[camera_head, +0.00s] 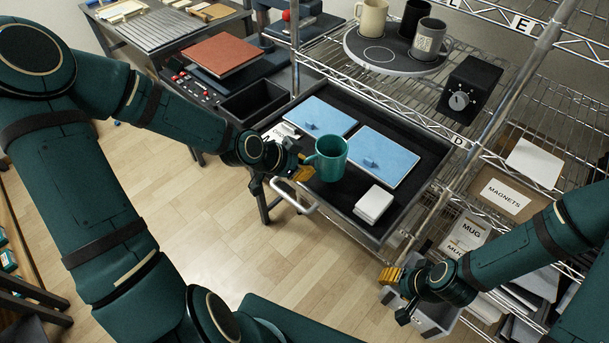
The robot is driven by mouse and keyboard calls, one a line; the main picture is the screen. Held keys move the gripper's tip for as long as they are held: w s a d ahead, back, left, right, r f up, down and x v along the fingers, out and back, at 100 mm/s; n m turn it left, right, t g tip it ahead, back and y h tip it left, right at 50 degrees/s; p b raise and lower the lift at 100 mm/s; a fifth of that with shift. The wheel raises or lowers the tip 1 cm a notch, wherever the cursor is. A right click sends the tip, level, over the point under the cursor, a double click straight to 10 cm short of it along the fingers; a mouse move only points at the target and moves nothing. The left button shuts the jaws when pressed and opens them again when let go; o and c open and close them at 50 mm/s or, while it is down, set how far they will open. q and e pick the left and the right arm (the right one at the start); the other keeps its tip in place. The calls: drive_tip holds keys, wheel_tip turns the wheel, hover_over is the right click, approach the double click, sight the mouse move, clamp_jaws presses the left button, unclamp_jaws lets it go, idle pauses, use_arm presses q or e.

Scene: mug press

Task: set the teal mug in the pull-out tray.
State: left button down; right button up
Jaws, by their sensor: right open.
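The teal mug (333,158) is upright at the near left part of the pull-out tray (285,92). It overlaps the two blue pads in the picture, and I cannot tell whether its base touches the tray. Its handle points left, toward my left gripper (303,168). The yellow fingertips of that gripper are at the handle and appear shut on it; the fingers hide part of the handle. My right gripper (391,277) is open and empty, low at the right, below the tray's near corner and away from the mug.
The tray holds blue pads (382,155) and stacked white coasters (373,204); its pull handle (296,200) faces me. A round turntable (356,47) with several mugs stands on the wire shelf above, beside a black dial box (468,86). A press (222,58) stands behind left.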

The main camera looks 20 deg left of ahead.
sight(303, 183)
use_arm(q)
drive_tip(key=shift+w+f+b, duration=0.1)
drive_tip(key=shift+f+b, duration=0.3)
drive_tip(key=shift+f, duration=1.1)
drive_tip(key=shift+f, duration=0.15)
drive_tip(key=c, duration=1.1)
unclamp_jaws()
drive_tip(key=shift+c, duration=0.2)
